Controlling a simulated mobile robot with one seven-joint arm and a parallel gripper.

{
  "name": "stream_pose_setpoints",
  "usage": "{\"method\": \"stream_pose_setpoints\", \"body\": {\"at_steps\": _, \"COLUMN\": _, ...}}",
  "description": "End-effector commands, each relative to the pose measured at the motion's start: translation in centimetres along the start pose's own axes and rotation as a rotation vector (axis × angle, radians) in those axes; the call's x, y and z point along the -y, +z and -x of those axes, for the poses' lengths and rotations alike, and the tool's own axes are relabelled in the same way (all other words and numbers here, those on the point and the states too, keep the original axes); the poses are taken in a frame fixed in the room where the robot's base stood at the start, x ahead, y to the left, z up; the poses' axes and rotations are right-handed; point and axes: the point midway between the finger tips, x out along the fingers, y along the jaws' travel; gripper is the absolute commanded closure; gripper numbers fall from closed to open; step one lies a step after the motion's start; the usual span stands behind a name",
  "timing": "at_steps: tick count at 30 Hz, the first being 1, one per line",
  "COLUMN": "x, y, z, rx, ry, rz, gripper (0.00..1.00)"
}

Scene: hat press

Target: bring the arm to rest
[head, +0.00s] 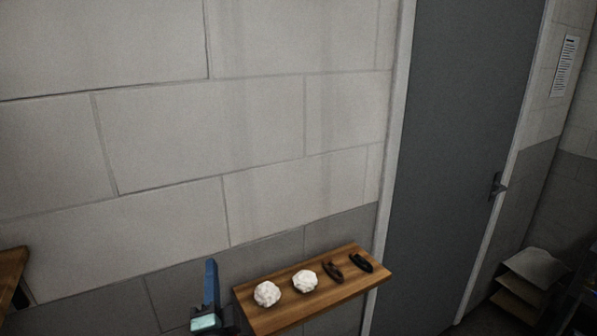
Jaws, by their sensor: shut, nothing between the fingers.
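My gripper (211,264) shows at the bottom of the head view, left of the wooden shelf. It is a narrow blue shape pointing up, with a pale teal part (204,323) at its base. Its fingers are together, and nothing shows between them. It appears just beside the shelf's left end in the picture; I cannot tell the depth gap between them. The rest of my arm is mostly below the frame.
A wooden shelf (318,300) by the wall holds two white crumpled balls (267,294) (305,281) and two dark small objects (332,272) (361,262). A grey door (450,130) stands right. Another wooden edge (12,275) shows far left. Stacked boards (530,285) lie lower right.

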Motion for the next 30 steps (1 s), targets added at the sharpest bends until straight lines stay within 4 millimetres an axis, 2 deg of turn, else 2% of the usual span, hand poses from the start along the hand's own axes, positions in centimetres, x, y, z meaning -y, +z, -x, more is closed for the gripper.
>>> {"method": "stream_pose_setpoints", "body": {"at_steps": 1, "x": 4.0, "y": -2.0, "z": -0.7, "rx": -0.015, "ry": -0.064, "rz": 0.086, "gripper": 1.00}}
{"method": "stream_pose_setpoints", "body": {"at_steps": 5, "x": 13.2, "y": -6.1, "z": -0.7, "rx": -0.060, "ry": -0.185, "rz": 0.344, "gripper": 1.00}}
{"method": "stream_pose_setpoints", "body": {"at_steps": 6, "x": 15.9, "y": -7.5, "z": -0.4, "rx": -0.084, "ry": -0.215, "rz": 0.429, "gripper": 1.00}}
{"method": "stream_pose_setpoints", "body": {"at_steps": 8, "x": 19.9, "y": -9.5, "z": 0.5, "rx": -0.128, "ry": -0.253, "rz": 0.559, "gripper": 1.00}}
{"method": "stream_pose_setpoints", "body": {"at_steps": 12, "x": 28.7, "y": -14.4, "z": 4.3, "rx": -0.276, "ry": -0.300, "rz": 0.869, "gripper": 1.00}}
{"method": "stream_pose_setpoints", "body": {"at_steps": 15, "x": 34.0, "y": -17.5, "z": 8.1, "rx": -0.404, "ry": -0.296, "rz": 1.069, "gripper": 1.00}}
{"method": "stream_pose_setpoints", "body": {"at_steps": 18, "x": 37.8, "y": -19.8, "z": 11.8, "rx": -0.524, "ry": -0.268, "rz": 1.222, "gripper": 1.00}}
{"method": "stream_pose_setpoints", "body": {"at_steps": 22, "x": 40.6, "y": -21.5, "z": 15.4, "rx": -0.633, "ry": -0.229, "rz": 1.341, "gripper": 1.00}}
{"method": "stream_pose_setpoints", "body": {"at_steps": 25, "x": 41.5, "y": -22.1, "z": 16.7, "rx": -0.673, "ry": -0.210, "rz": 1.379, "gripper": 1.00}}
{"method": "stream_pose_setpoints", "body": {"at_steps": 30, "x": 41.7, "y": -22.2, "z": 17.1, "rx": -0.685, "ry": -0.204, "rz": 1.390, "gripper": 1.00}}
